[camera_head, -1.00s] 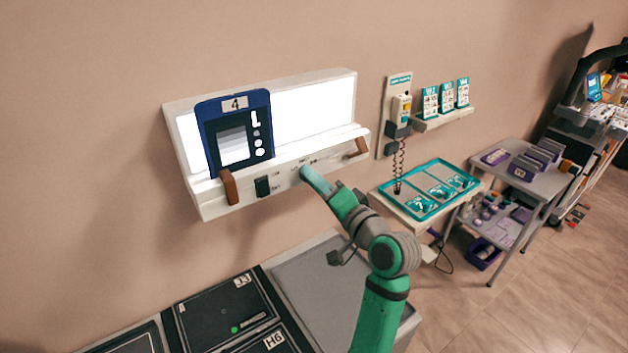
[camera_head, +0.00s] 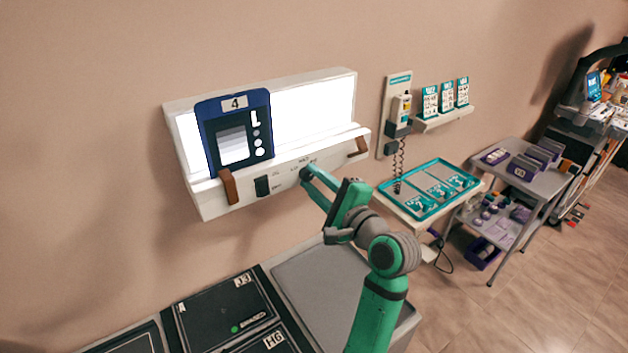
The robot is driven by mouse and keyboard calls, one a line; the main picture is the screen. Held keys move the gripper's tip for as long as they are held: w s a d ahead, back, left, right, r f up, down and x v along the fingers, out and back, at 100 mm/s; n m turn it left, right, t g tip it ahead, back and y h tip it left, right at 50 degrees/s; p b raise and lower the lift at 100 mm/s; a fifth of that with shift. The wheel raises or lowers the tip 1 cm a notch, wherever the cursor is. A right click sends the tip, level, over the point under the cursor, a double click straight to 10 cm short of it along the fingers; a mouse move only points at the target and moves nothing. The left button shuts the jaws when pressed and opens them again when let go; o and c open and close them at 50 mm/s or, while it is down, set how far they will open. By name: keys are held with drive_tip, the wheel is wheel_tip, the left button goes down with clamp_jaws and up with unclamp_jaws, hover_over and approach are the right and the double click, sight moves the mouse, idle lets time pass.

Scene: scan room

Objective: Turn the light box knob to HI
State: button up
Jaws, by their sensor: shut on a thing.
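The white light box (camera_head: 212,206) is on the wall with its panel lit. A blue card marked 4 (camera_head: 205,135) stands at its left side. A black switch (camera_head: 262,186) sits on the front strip. My gripper (camera_head: 306,174) is at the front strip, right of the switch, with its fingers shut on the dark knob (camera_head: 304,176). The fingers cover most of the knob, so I cannot tell where its pointer stands. Small printed labels show above the knob, too small to read surely.
Two brown brackets (camera_head: 229,187) (camera_head: 358,147) stick out at the light box's front. Below is a counter (camera_head: 325,285) with black labelled panels. To the right are a wall handset (camera_head: 401,107), a teal tray (camera_head: 428,213) and a grey cart (camera_head: 548,187).

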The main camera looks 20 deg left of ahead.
drive_tip(key=shift+f+m, duration=0.1)
drive_tip(key=shift+m, duration=0.7)
drive_tip(key=o, duration=1.1)
drive_tip(key=shift+s, duration=0.1)
drive_tip(key=shift+c, duration=0.2)
drive_tip(key=shift+s+d, duration=0.15)
drive_tip(key=shift+d, duration=0.15)
drive_tip(key=v, duration=1)
